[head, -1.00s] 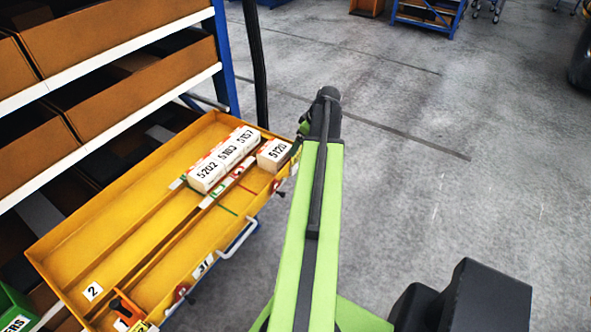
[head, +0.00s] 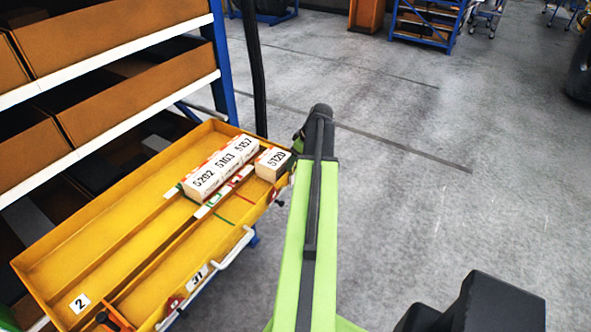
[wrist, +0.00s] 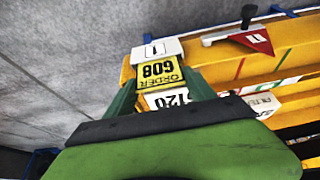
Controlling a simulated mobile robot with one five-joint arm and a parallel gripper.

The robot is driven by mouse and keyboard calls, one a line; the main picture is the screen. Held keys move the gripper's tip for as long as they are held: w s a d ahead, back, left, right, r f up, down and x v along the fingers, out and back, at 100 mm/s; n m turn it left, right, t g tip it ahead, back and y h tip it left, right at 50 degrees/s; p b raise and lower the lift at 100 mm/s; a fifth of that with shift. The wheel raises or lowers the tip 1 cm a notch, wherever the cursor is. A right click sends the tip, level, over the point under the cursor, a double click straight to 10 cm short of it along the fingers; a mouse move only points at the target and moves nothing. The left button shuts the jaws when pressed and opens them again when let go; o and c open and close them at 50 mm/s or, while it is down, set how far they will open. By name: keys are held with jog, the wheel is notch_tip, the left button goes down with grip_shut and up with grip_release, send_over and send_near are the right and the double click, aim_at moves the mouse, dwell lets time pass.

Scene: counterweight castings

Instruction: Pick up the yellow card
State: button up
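In the wrist view, a yellow card (wrist: 160,70) marked ORDER 608 shows upside down between the tips of my gripper (wrist: 162,80). The green fingers stand apart on either side of it, and I cannot tell whether they touch it. A white label ending in 120 (wrist: 168,98) lies just nearer than the card, and a small white piece marked 1 (wrist: 156,51) lies just beyond. In the head view, my arm hides most of the gripper and the card cannot be made out. The gripper end is close to the white block 5120 (head: 272,164).
A yellow drawer (head: 60,250) sticks out from a blue-posted shelf. It holds a row of white blocks (head: 222,168) and an orange piece (head: 113,318). A red flag-shaped piece (wrist: 254,41) is right of the card in the wrist view.

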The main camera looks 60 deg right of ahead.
jog(key=c, duration=0.6)
jog(key=shift+c, duration=0.2)
jog(key=shift+r, duration=0.1)
jog(key=shift+r+p, duration=0.25)
jog(key=shift+p, duration=0.15)
notch_tip(320, 180, up, 4)
jog(key=p, duration=0.4)
jog(key=s+r+p, duration=0.6)
jog(key=s, duration=0.5)
jog(key=shift+s, duration=0.35)
